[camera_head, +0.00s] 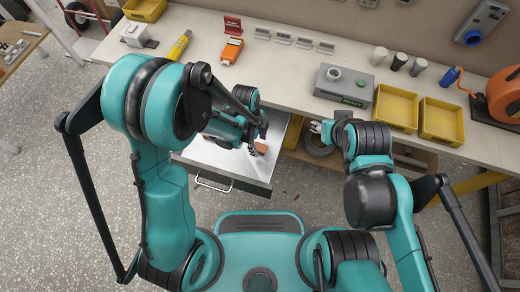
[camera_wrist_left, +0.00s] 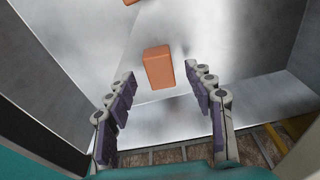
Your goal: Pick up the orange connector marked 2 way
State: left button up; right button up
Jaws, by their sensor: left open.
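An orange block-shaped connector (camera_wrist_left: 159,68) lies on the metal floor of an open drawer, ahead of and between my left fingertips in the left wrist view. An orange piece also shows in the drawer in the head view (camera_head: 262,149). No marking is readable. A second orange piece (camera_wrist_left: 131,2) is cut off at the top edge of the wrist view. My left gripper (camera_wrist_left: 163,88) is open and empty, its fingers spread wide; in the head view it is partly hidden by my arm. My right gripper (camera_head: 318,127) is near the bench front, its finger opening unclear.
The open drawer (camera_head: 215,175) juts from under the workbench (camera_head: 290,75), and its metal walls rise around the left gripper. On the bench are an orange meter (camera_head: 231,50), a grey box (camera_head: 343,86) and yellow bins (camera_head: 396,105).

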pick_arm(q)
jog(key=shift+d+f, duration=0.15)
jog(key=shift+f, duration=0.7)
jog(key=shift+r, duration=0.1)
jog(key=c, duration=1)
jog(key=shift+r, duration=0.1)
